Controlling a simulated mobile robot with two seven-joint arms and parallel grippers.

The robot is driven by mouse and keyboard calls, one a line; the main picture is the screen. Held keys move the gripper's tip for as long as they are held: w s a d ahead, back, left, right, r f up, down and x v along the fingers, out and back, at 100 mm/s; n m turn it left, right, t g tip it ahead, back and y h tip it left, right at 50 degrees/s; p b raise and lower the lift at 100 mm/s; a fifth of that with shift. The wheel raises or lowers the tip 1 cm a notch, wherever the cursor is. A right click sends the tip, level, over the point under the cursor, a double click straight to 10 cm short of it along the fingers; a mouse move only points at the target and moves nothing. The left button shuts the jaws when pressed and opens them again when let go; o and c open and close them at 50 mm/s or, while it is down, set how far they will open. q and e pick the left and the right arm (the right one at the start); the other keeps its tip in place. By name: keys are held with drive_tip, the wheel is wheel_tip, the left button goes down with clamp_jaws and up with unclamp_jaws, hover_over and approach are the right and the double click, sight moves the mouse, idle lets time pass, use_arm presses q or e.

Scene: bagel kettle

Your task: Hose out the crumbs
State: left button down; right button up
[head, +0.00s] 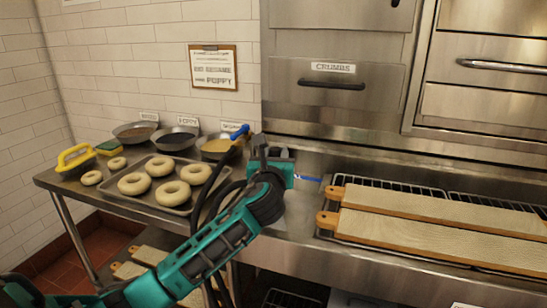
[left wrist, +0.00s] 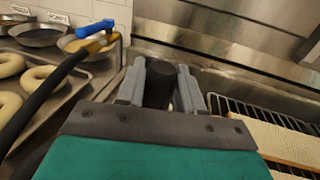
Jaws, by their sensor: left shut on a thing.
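My left gripper (head: 270,153) is over the steel counter, left of the boards. In the left wrist view its grey fingers (left wrist: 161,75) are shut on a short black cylinder (left wrist: 159,90); I cannot tell whether it is part of the hose. A black hose (head: 213,185) runs down beside my left arm from a brass valve with a blue lever (head: 240,131), which also shows in the left wrist view (left wrist: 96,28). The drawer labelled CRUMBS (head: 375,85) is shut, its inside hidden. No crumbs are discernible. My right gripper is out of view.
A tray (head: 165,203) of bagels and several bowls (head: 176,139) stand left on the counter. Long wooden boards (head: 440,238) lie on racks at right. A thin blue item (head: 308,178) shows beside my gripper.

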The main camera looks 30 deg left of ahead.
use_arm(q)
drive_tip(key=d+x, duration=0.1)
drive_tip(key=x, duration=0.5)
drive_tip(key=shift+w, duration=0.55)
idle(0.6)
drive_tip(key=shift+r, duration=0.1)
idle(0.8)
